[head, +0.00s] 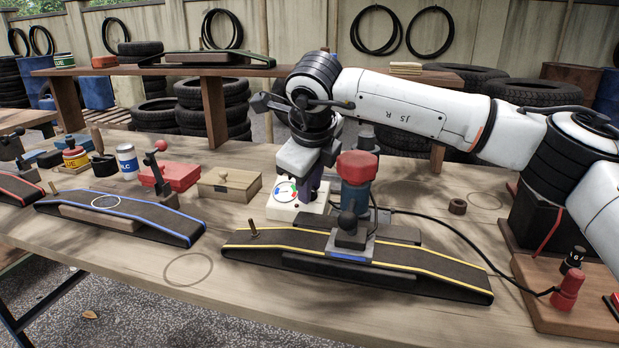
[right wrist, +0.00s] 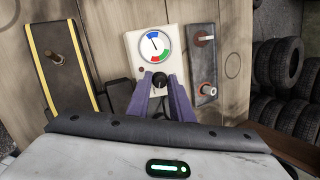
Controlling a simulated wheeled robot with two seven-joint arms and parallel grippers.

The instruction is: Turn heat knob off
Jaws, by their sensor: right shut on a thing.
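The heat knob (right wrist: 160,80) is a small black knob on the white control box (right wrist: 142,62), below a round dial (right wrist: 155,43) with blue, green and red bands. In the head view the white box (head: 283,212) stands on the bench, its knob hidden behind my gripper. My right gripper (right wrist: 161,88) has its purple fingers on both sides of the knob, shut on it. In the head view the right gripper (head: 312,190) comes down from above onto the box's right part. A pale mark shows on the knob's lower edge. My left gripper is not in view.
A blue canister with a red top (head: 357,178) stands close right of my gripper. A black ramp with yellow edges (head: 455,278) lies in front of the box. A wooden box (head: 229,184) is to its left. A black cable (head: 455,235) crosses the bench rightward.

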